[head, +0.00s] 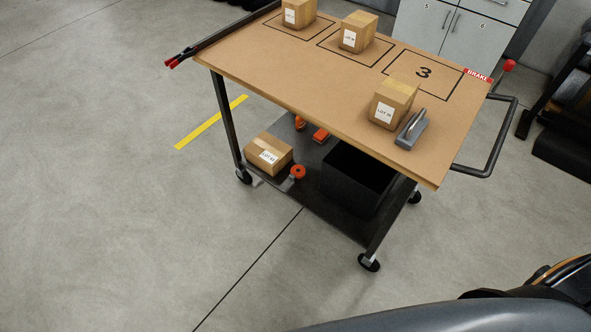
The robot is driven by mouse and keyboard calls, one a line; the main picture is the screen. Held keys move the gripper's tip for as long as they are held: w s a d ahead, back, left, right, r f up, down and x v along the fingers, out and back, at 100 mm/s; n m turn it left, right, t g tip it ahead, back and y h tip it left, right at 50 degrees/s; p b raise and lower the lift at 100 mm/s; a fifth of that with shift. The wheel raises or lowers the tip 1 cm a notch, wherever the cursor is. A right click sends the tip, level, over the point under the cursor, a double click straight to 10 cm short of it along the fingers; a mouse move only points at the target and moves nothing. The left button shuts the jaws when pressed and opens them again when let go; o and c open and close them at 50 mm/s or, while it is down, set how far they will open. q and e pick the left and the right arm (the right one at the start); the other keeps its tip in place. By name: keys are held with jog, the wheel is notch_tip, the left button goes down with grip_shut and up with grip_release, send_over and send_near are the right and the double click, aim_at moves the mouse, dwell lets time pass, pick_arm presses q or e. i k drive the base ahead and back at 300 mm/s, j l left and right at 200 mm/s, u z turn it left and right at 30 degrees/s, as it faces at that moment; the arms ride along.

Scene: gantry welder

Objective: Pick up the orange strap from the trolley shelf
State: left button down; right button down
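The trolley's dark lower shelf (310,205) holds three small orange items under the tabletop. A round, coil-like orange one (298,172) sits near the shelf's front edge, beside a cardboard box. A flat orange one (321,135) and an upright orange one (300,123) lie farther back, close under the tabletop edge. They are too small for me to tell surely which is the strap; the round one looks most like a rolled strap. Neither of my grippers shows in the head view.
The cardboard box (268,154) and an open black bin (355,178) flank the round item. The brown tabletop (300,65) overhangs the shelf, carrying three boxes and a grey handled block (411,130). A handle (492,150) juts right. Floor in front is clear.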

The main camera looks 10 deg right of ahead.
aim_at(297, 172)
jog(key=i+j+z, duration=0.25)
jog(key=i+j, duration=0.25)
jog(key=i, duration=0.15)
jog(key=i+j+z, duration=0.25)
jog(key=i+j, duration=0.3)
jog(key=j, duration=0.1)
